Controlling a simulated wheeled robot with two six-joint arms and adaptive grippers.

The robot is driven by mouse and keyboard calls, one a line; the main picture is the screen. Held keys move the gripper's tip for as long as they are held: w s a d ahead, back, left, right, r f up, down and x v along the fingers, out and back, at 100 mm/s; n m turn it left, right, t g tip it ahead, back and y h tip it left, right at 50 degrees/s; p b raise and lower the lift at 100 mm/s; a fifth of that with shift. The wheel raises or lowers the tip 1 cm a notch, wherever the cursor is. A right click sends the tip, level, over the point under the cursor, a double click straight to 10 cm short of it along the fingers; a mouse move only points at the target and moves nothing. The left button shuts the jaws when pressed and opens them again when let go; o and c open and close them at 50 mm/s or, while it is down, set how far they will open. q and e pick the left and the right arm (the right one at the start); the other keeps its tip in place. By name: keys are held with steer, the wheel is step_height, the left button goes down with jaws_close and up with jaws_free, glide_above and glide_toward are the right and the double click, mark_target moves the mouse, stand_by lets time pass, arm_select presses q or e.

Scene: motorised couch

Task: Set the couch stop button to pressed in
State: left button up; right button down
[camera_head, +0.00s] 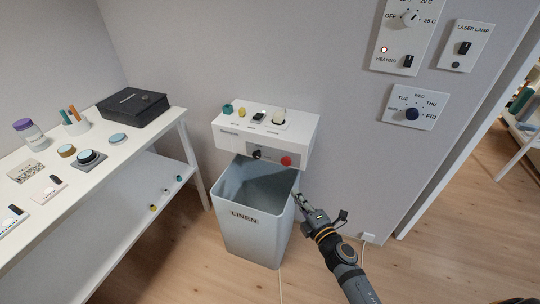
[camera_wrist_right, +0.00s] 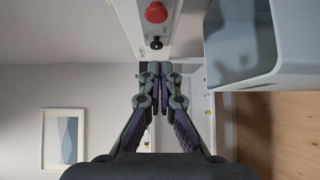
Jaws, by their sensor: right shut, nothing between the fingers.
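The red stop button (camera_head: 286,160) is on the front face of a white control box (camera_head: 301,145) on the wall. It also shows at the top of the right wrist view (camera_wrist_right: 156,12), beside a black knob (camera_wrist_right: 156,43). I cannot tell how deep the button sits. My right gripper (camera_head: 299,198) is below and slightly right of the button in the head view, apart from it. In the right wrist view its fingers (camera_wrist_right: 154,68) are closed together and empty. My left gripper is not in view.
A grey bin labelled LINEN (camera_head: 240,235) stands under the box, just left of my right gripper. A white table (camera_head: 100,160) with several items is at the left. Wall panels (camera_head: 412,110) are at the upper right. The floor at lower right is open.

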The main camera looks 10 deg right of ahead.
steer(key=p, duration=0.1)
glide_toward(283, 162)
steer(key=w+a, duration=0.2)
steer(key=a, duration=0.1)
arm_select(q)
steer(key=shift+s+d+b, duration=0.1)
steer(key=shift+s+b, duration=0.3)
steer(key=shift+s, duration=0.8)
arm_select(e)
steer(key=w, duration=0.1)
steer(key=w+d, duration=0.1)
steer(key=w, duration=0.1)
steer(key=shift+w+d, duration=0.35)
steer(key=shift+d, duration=0.05)
steer(key=shift+w+d, duration=0.1)
